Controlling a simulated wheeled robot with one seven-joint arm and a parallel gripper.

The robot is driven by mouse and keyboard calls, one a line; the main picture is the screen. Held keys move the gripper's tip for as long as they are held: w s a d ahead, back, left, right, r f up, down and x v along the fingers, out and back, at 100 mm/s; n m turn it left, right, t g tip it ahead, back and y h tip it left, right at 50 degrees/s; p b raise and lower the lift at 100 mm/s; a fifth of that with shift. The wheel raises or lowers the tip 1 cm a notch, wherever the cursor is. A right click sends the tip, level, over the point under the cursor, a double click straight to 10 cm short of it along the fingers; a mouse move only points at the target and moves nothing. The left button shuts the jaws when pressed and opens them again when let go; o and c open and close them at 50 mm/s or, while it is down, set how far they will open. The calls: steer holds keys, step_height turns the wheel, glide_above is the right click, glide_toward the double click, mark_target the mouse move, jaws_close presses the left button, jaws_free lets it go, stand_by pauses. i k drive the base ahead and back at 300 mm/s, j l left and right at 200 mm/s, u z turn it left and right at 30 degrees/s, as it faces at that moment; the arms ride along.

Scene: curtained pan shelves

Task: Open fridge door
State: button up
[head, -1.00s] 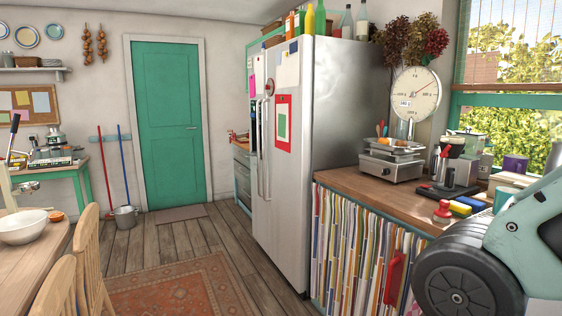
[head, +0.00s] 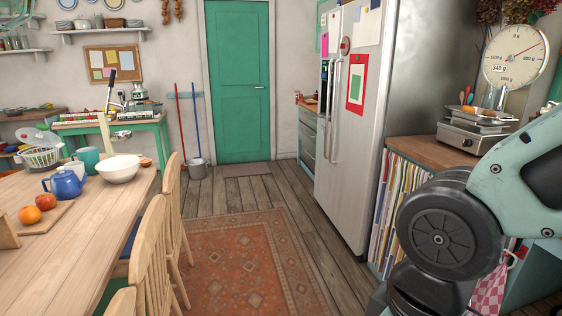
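The fridge (head: 349,140) is a tall white side-by-side unit right of centre in the head view. Its doors face left and look shut. Two long vertical handles (head: 334,110) run side by side down the middle of the door front. Notes and a red-framed sheet (head: 356,80) are fixed to the doors. My arm shows large at the lower right, in front of the striped curtain. My gripper is out of view, so its state and what it holds do not show.
A wooden table (head: 98,200) with a white bowl (head: 119,168) and chairs (head: 160,245) stands at the left. A patterned rug (head: 235,262) lies on open floor between the chairs and the fridge. A counter with a kitchen scale (head: 474,130) is right of the fridge. A green door (head: 239,90) is at the back.

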mark_target(369, 26)
steer(key=i, duration=3.8)
steer(key=i+z, duration=0.2)
steer(key=i, duration=0.25)
steer(key=i+j+z, duration=0.2)
steer(key=i, duration=0.2)
